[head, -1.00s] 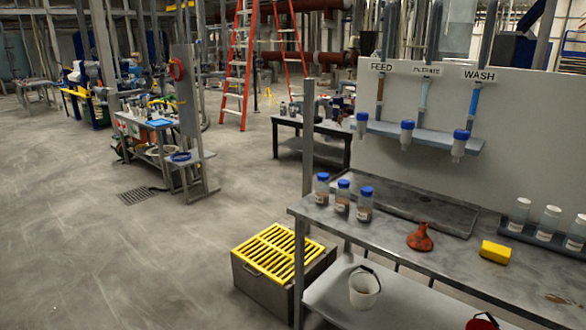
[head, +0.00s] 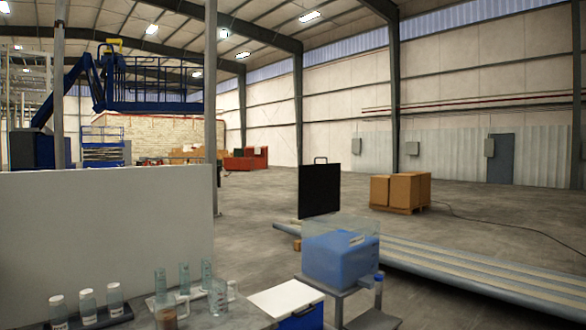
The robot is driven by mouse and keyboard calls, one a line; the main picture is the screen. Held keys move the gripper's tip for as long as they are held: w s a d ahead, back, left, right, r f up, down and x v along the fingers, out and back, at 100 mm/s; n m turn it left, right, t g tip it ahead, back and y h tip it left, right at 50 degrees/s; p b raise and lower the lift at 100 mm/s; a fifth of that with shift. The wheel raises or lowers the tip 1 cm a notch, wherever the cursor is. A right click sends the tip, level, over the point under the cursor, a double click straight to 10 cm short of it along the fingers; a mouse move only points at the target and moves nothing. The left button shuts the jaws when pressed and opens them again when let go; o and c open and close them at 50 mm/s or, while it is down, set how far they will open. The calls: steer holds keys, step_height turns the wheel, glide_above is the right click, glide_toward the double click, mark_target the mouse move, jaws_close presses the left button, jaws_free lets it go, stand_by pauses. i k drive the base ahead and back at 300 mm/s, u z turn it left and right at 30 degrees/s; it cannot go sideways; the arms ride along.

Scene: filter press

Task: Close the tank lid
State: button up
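A tank (head: 340,258) with clear upper walls and a blue lower part stands on a small grey stand at the lower right of centre in the head view. A black flat panel (head: 320,190) with a handle on its top edge stands upright just behind the tank's left side. It looks like the tank lid, standing open. I cannot make out a hinge. My gripper is not in view.
A blue box with a white top (head: 287,297) sits left of the tank stand. Capped bottles (head: 87,305) and clear cylinders (head: 184,278) stand on the bench at lower left, before a white panel (head: 110,225). Long grey beams (head: 440,265) lie on the floor behind the tank.

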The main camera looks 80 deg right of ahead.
mark_target(320, 184)
steer(key=u, duration=0.2)
steer(key=k, duration=0.55)
steer(key=z, duration=2.7)
steer(key=i, duration=1.85)
steer(key=z, duration=0.2)
